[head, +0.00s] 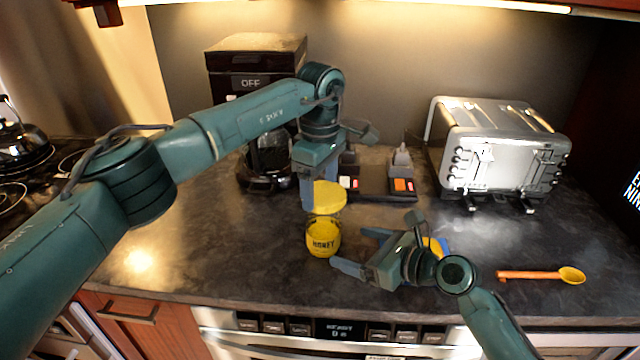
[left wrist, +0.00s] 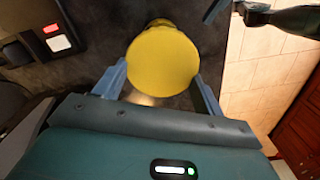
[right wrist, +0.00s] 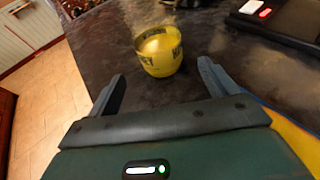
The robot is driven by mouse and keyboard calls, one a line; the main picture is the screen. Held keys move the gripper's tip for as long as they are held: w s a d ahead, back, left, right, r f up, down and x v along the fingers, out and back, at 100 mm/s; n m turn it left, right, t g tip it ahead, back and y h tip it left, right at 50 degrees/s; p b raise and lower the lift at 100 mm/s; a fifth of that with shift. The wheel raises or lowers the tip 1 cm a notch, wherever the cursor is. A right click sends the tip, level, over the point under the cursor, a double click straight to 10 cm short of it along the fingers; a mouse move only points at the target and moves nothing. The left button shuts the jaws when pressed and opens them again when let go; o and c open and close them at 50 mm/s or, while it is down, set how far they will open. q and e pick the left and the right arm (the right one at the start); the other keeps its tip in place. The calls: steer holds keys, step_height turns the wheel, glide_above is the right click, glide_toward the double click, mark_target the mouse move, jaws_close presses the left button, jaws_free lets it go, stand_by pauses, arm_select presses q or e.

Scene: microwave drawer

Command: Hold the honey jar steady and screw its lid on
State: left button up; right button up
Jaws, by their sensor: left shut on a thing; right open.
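The yellow round lid (head: 328,197) is in my left gripper (head: 324,200), which is shut on it and points down over the jar. In the left wrist view the lid (left wrist: 163,60) shows as a flat disc between the fingers. The honey jar (head: 322,239), yellow with a dark HONEY label, stands upright on the counter below the lid. In the right wrist view the jar (right wrist: 160,52) shows uncovered at the top, beyond the fingertips. My right gripper (head: 352,248) is open just right of the jar, low over the counter, with nothing between its fingers.
A yellow and blue item (head: 437,246) is partly hidden behind my right gripper. An orange-handled yellow spoon (head: 545,275) lies at the right. A toaster (head: 500,150), a coffee maker (head: 255,80) and a dark tray (head: 378,188) stand behind. The counter left of the jar is clear.

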mark_target(337, 241)
steer(key=x, duration=0.8)
steer(key=shift+c, duration=0.2)
steer(key=c, duration=0.7)
stand_by(0.6)
